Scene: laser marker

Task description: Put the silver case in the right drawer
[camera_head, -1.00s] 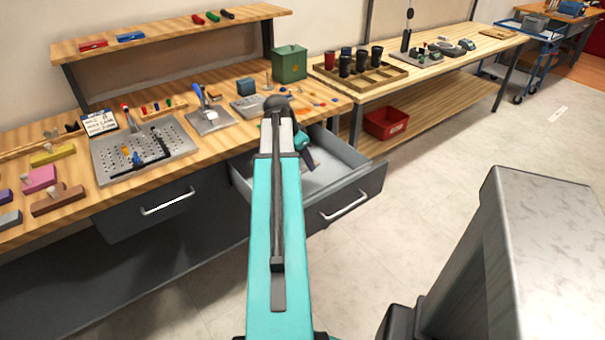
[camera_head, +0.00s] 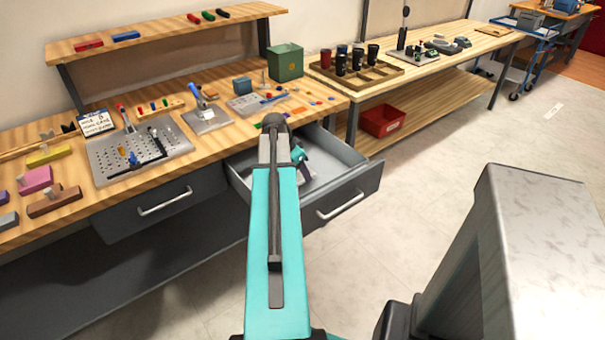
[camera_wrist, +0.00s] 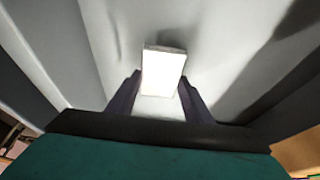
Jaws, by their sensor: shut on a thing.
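The right drawer (camera_head: 352,192) of the near workbench is pulled open. My gripper (camera_head: 303,168) is over or inside it in the head view, partly hidden by my arm. In the wrist view my gripper (camera_wrist: 160,100) has its two dark fingers on either side of the silver case (camera_wrist: 163,70), which looks bright white. The gripper is shut on the case. Pale drawer surfaces surround the case in the wrist view. I cannot tell whether the case touches the drawer floor.
The left drawer (camera_head: 165,203) is closed. The workbench top holds a perforated plate (camera_head: 115,158), a green box (camera_head: 286,63) and small tools. A second bench (camera_head: 420,72) with a red bin (camera_head: 383,121) below stands to the right. The floor in front is clear.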

